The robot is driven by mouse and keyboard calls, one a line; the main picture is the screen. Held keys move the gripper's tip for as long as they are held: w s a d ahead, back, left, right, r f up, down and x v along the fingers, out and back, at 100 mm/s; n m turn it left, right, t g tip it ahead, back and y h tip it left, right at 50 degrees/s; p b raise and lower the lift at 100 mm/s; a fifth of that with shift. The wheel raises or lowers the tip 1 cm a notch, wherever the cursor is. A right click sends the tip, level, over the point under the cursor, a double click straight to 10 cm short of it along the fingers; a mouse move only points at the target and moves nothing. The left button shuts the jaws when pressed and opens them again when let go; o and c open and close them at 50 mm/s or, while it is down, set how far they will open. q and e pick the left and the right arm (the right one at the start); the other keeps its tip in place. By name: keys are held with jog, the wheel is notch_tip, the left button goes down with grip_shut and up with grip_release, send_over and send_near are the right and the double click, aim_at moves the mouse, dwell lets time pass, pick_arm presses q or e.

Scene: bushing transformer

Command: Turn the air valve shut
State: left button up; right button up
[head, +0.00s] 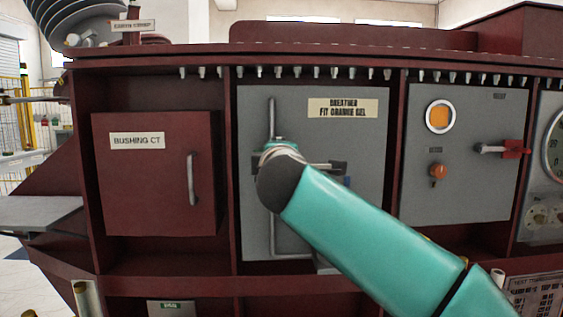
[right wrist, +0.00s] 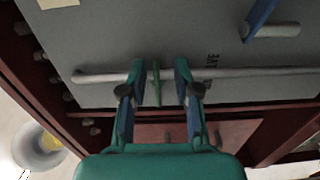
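In the right wrist view, a thin green lever (right wrist: 156,84), likely the valve handle, stands across a grey pipe (right wrist: 105,77) on a grey panel. My right gripper (right wrist: 160,72) is open, with one finger on each side of the lever and a visible gap to each. Partly hidden lettering ending in "LVE" (right wrist: 211,68) is beside the right finger. In the head view, my teal right arm reaches the panel (head: 350,230) labelled "BREATHER FIT ORANGE GEL" (head: 343,108). The wrist covers the middle of the vertical pipe (head: 272,112), hiding the lever and most of the gripper. My left gripper is not in view.
A blue lever (right wrist: 261,16) on a pipe stub (right wrist: 275,31) is to the right in the wrist view. Dark red frame walls border the panel. Left is the "BUSHING CT" door (head: 150,190); right is a panel with a red-handled switch (head: 512,148).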

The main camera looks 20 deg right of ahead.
jog(key=v, duration=1.1)
jog(key=shift+s, duration=0.2)
jog(key=shift+f, duration=0.1)
